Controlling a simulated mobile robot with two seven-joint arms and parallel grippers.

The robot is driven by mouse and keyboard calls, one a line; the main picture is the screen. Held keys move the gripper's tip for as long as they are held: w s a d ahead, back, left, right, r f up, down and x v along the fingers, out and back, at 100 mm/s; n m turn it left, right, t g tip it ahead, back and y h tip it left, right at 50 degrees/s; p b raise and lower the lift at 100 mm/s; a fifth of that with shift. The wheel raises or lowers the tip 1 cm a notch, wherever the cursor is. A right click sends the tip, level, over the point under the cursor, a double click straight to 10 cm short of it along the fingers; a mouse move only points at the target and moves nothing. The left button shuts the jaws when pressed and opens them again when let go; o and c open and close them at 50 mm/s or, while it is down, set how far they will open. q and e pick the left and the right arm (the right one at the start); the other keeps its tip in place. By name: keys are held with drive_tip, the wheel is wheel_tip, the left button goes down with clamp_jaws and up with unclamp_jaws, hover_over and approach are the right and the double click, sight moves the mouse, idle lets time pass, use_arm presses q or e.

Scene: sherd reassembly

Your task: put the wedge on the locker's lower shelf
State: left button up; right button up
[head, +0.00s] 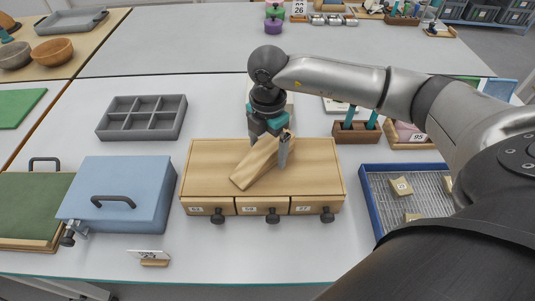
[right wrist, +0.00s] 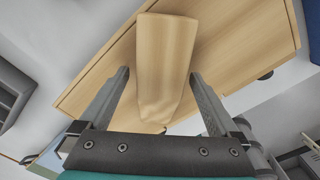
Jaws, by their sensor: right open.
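The wedge (head: 256,163) is a pale wooden block lying slantwise on top of a wooden drawer box (head: 210,157). My right gripper (head: 273,153) is above the drawer box at the wedge's upper end. In the right wrist view, its open fingers (right wrist: 160,88) stand on either side of the wedge (right wrist: 165,55), with a gap on each side. No open locker shelf can be made out. A blue box (head: 125,185) with a black handle stands left of the drawer box; I cannot tell if it is the locker. My left gripper is not in view.
A grey compartment tray (head: 141,131) stands behind the blue box. A blue-rimmed tray (head: 373,205) with small tagged pieces lies at right, beneath my right arm. A small card stand (head: 153,262) is near the front edge. The table between compartment tray and drawer box is bare.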

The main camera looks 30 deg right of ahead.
drive_tip(key=shift+f, duration=0.55)
drive_tip(key=shift+r, duration=0.1)
clamp_jaws()
